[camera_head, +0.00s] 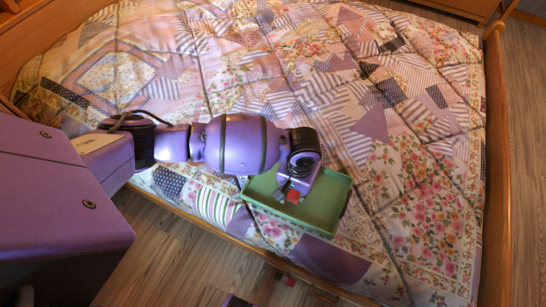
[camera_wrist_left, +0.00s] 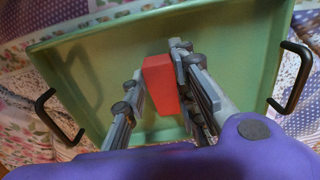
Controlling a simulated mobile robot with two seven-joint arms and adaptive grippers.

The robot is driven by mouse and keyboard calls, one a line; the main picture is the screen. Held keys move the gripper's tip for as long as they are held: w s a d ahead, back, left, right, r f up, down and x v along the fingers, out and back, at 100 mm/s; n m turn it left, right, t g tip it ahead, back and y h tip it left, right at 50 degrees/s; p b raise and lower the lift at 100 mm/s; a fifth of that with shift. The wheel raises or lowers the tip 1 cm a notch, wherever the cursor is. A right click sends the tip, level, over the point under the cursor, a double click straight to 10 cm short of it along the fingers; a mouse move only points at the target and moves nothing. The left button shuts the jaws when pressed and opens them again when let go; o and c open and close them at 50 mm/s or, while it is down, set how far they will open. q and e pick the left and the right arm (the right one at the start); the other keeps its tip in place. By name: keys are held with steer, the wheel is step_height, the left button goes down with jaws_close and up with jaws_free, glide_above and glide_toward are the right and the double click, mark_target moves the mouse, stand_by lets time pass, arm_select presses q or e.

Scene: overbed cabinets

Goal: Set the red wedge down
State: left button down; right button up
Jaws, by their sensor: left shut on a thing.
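The red wedge (camera_wrist_left: 160,84) sits between the fingers of my left gripper (camera_wrist_left: 158,88) in the left wrist view. The fingers are shut on it. In the head view the wedge (camera_head: 292,196) is a small red patch at the tip of my left gripper (camera_head: 288,190), over the green tray (camera_head: 325,217). I cannot tell whether the wedge touches the tray's floor. The green tray (camera_wrist_left: 235,45) also fills much of the left wrist view, with a black handle at each end. My right gripper is in neither view.
The tray lies on a bed with a patchwork quilt (camera_head: 430,180), near its front edge. A wooden bed frame (camera_head: 498,150) borders the quilt on the right. The tray floor around the wedge looks bare. Wooden floor shows at the front.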

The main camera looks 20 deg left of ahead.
mark_target(296, 193)
arm_select(q)
steer(key=shift+w+r, duration=0.15)
steer(key=shift+w, duration=0.05)
steer(key=c, duration=1.4)
jaws_free()
step_height(296, 193, up, 12)
steer(key=p, duration=0.2)
steer(key=shift+p, duration=0.3)
steer(key=shift+s, duration=0.15)
